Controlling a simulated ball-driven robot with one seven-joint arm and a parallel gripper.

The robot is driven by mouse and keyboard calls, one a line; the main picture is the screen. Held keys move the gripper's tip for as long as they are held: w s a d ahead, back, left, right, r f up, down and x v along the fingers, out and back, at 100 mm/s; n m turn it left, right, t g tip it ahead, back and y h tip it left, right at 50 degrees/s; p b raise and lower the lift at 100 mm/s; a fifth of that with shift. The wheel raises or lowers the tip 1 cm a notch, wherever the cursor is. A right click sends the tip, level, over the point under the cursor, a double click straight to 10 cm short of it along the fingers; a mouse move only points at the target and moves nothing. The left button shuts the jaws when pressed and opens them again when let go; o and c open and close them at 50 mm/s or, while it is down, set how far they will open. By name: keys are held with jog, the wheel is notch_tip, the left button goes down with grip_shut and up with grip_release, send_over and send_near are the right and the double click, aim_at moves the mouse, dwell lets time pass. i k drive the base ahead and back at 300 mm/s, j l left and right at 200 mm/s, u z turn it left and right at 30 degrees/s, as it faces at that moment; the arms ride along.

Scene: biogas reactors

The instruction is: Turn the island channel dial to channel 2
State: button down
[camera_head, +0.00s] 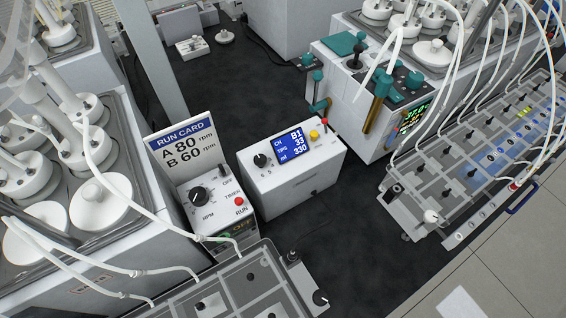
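A white box (290,180) stands in the middle of the dark bench. Its sloped top has a blue display (290,146) that reads CH B1, TIPS 33, ml 330. A black knob (262,160) sits left of the display, with small marks around it that are too small to read surely. This looks like the channel dial, though no label names it. My gripper is not in view.
A second white controller (222,213) with an RPM knob and red RUN button stands front left, before a RUN CARD sign (184,146). A teal-and-white unit (345,95) stands behind right. Tubed trays (480,150) fill the right. Dark bench (345,235) is clear in front.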

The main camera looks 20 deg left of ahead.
aim_at(260, 160)
jog(key=k+l+u, duration=0.2)
jog(key=l, duration=0.15)
jog(key=k+l+u, duration=0.2)
jog(key=l, duration=0.15)
jog(key=k+l+u, duration=0.2)
jog(key=l, duration=0.15)
jog(key=i, duration=0.1)
